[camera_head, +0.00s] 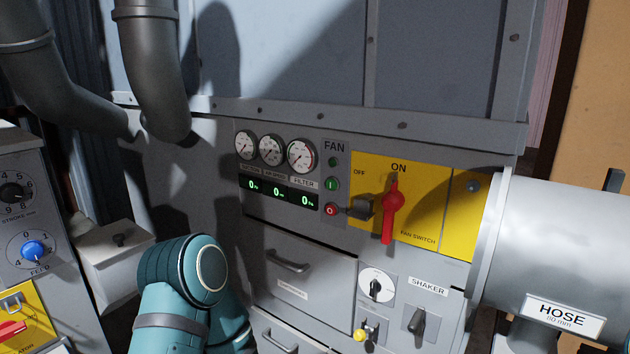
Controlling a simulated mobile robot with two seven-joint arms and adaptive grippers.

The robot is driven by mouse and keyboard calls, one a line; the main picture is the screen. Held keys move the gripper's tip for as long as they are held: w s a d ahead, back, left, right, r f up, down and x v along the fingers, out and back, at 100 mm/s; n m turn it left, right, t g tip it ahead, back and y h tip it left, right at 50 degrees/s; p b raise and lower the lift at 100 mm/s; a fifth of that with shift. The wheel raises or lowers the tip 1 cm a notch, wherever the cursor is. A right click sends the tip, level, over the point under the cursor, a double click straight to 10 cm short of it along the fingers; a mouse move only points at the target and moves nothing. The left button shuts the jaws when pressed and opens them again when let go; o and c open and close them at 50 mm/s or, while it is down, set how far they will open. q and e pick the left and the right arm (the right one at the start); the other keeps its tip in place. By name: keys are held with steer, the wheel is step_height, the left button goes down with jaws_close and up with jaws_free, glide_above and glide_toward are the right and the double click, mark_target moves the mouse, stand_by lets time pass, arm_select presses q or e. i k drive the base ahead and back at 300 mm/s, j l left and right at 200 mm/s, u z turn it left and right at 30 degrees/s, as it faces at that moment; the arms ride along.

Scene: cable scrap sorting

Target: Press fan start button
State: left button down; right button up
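The fan start button, a small green button marked "I" (332,184), sits on the grey strip under the word FAN, left of the yellow fan switch panel (425,225). Below it is a red button marked "O" (330,209). Above it is a small dark green lamp (332,161) that does not look lit. The red fan switch handle (391,212) stands about upright under the ON label. Nothing covers the start button. Neither gripper shows; only a teal arm link of mine is at the lower left.
Three dials (270,150) sit above a green readout (278,193) showing zeros. A large hose pipe (570,250) juts out at right. Shaker controls (416,322) are below, drawers (290,266) lower left.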

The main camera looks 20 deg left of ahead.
mark_target(332, 185)
steer(key=i+j, duration=0.1)
steer(key=j, duration=0.25)
steer(key=i+j, duration=0.15)
steer(key=j, duration=0.15)
steer(key=i+j, duration=0.1)
steer(key=j, duration=0.25)
steer(key=i+j, duration=0.15)
steer(key=j, duration=0.2)
